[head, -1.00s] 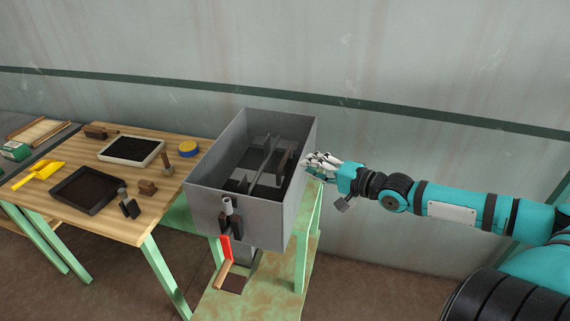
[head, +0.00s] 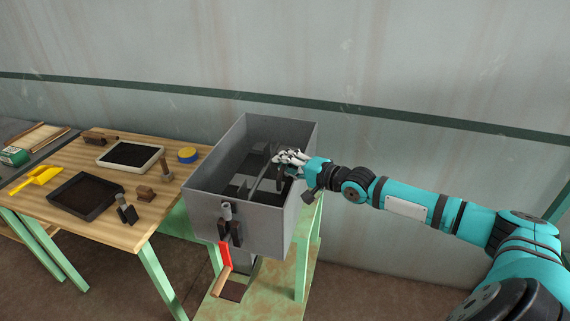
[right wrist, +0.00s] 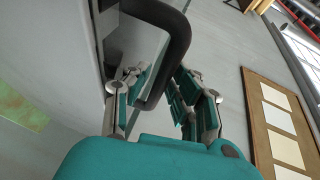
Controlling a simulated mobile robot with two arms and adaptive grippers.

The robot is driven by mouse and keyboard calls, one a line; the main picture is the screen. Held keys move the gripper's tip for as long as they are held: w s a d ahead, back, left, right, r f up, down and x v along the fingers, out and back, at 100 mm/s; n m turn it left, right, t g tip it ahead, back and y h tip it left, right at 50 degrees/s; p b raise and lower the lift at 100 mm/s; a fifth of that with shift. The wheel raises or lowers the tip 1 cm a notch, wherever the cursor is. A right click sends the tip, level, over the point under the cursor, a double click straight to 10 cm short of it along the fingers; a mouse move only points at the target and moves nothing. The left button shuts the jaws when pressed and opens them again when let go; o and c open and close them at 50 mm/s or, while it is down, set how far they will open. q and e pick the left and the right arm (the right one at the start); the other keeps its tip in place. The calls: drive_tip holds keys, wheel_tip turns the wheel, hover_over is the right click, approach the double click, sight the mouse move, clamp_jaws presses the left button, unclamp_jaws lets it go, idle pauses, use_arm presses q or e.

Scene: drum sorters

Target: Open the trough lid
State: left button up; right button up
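The grey metal trough (head: 212,205) stands on a green stand, with dark parts and a slanting bar visible inside its top. I cannot clearly tell the lid apart from the trough in the head view. My right gripper (head: 279,157) is over the right part of the trough's top. In the right wrist view a dark bent handle (right wrist: 180,35) reaches between the fingers of my right gripper (right wrist: 160,90). The fingers are apart, on either side of the handle, and do not look closed on it. My left gripper is not in view.
A crank with a red arm (head: 223,254) hangs at the trough's front. To the left, a wooden table (head: 120,231) holds a dark tray (head: 105,209), a pale-rimmed tray (head: 157,153), a yellow scoop (head: 38,177) and small tools. A wall (head: 430,70) stands behind.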

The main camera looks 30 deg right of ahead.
drive_tip(key=shift+w, duration=0.1)
clamp_jaws()
drive_tip(key=shift+a, duration=0.1)
idle(0.3)
